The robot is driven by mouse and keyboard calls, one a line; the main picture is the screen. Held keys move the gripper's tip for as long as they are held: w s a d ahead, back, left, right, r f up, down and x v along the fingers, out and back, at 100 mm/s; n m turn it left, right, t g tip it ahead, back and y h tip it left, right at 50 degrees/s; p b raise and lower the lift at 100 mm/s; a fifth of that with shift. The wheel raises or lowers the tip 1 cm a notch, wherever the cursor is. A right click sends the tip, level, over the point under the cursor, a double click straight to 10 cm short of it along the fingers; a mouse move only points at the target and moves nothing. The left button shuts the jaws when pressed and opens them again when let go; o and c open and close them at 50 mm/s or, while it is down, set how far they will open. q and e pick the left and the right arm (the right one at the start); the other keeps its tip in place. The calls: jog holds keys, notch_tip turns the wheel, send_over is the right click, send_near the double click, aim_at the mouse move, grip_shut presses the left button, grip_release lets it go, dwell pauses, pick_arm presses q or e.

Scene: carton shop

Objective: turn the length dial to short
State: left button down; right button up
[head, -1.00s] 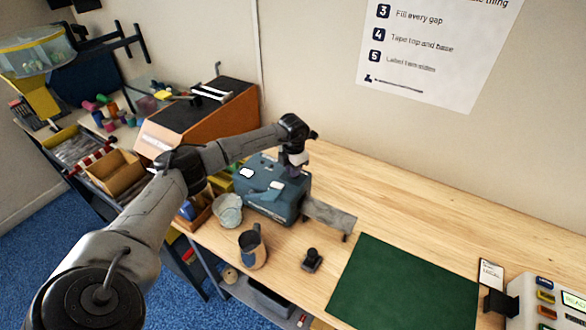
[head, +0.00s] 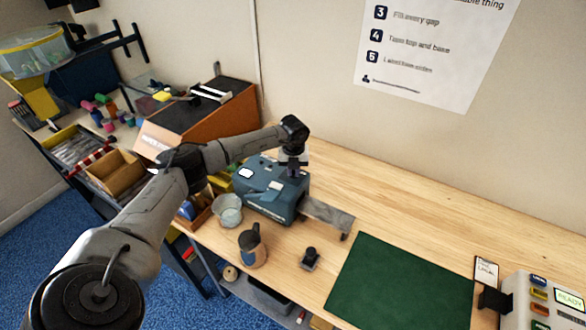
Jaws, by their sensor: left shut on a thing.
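A blue-grey machine (head: 268,205) stands on the wooden bench, with a pale metal chute (head: 329,213) at its right side. My left arm reaches in from the left, and my left gripper (head: 292,172) points down onto the top right of the machine. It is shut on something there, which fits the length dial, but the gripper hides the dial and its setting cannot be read. My right gripper is not in view.
A green mat (head: 400,283) lies to the right, beside a small black stamp-like object (head: 310,258). A dark jug (head: 252,248) and a pale bowl (head: 228,210) stand close to the machine. A device with a lit screen (head: 545,300) is at far right.

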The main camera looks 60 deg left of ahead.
pick_arm(q)
jog(key=shift+w+n+p, duration=0.1)
jog(key=shift+n+p, duration=0.2)
jog(key=shift+n, duration=1.4)
jog(key=c, duration=1.1)
grip_release()
jog(key=shift+c, duration=0.2)
jog(key=shift+r, duration=0.1)
notch_tip(320, 180, up, 14)
jog(key=b, duration=0.3)
jog(key=shift+f, duration=0.2)
